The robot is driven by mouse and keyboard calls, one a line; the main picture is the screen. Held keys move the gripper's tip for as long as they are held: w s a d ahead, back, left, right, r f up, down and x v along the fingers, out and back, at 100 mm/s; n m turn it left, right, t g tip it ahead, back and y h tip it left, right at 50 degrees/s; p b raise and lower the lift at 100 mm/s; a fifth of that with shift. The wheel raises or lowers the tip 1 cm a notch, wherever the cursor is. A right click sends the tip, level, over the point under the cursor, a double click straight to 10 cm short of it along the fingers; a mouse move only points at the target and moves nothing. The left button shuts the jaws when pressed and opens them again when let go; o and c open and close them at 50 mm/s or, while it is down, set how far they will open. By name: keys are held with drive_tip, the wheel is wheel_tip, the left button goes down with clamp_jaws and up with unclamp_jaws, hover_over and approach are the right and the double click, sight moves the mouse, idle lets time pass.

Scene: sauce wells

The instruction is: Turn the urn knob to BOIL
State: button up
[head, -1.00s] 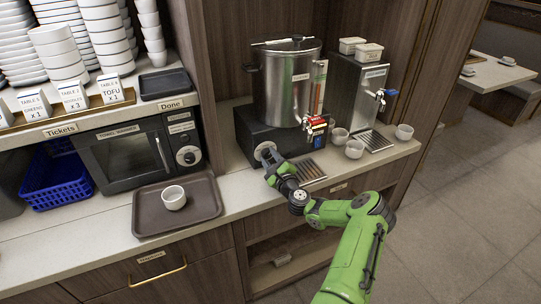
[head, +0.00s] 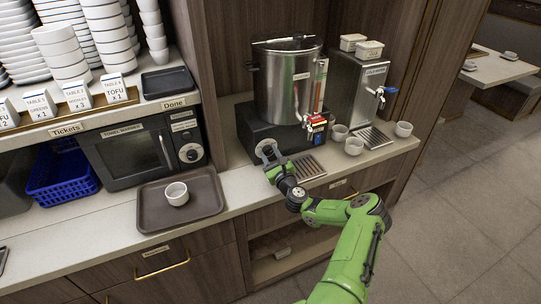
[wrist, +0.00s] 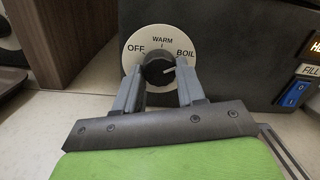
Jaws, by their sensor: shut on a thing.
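The steel urn (head: 287,85) stands on a black base (head: 290,140) on the counter. Its black knob (wrist: 158,73) sits on a round white dial (wrist: 134,60) marked OFF, WARM and BOIL in the wrist view.
A red-handled tap (head: 315,122) and a drip grille (head: 308,168) are right of my gripper. White cups (head: 354,146) stand near a second dispenser (head: 357,85). A brown tray (head: 209,195) with a cup is at left, before the towel warmer (head: 128,158).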

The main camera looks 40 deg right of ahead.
drive_tip(key=shift+f, duration=0.1)
drive_tip(key=o, duration=1.1)
drive_tip(key=shift+c, duration=0.2)
drive_tip(key=shift+s, duration=0.15)
drive_tip(key=r+v, duration=0.1)
drive_tip(key=v, duration=1.4)
drive_tip(key=shift+s+a+f, duration=0.2)
drive_tip(key=shift+s+f, duration=0.05)
drive_tip(key=shift+f, duration=0.2)
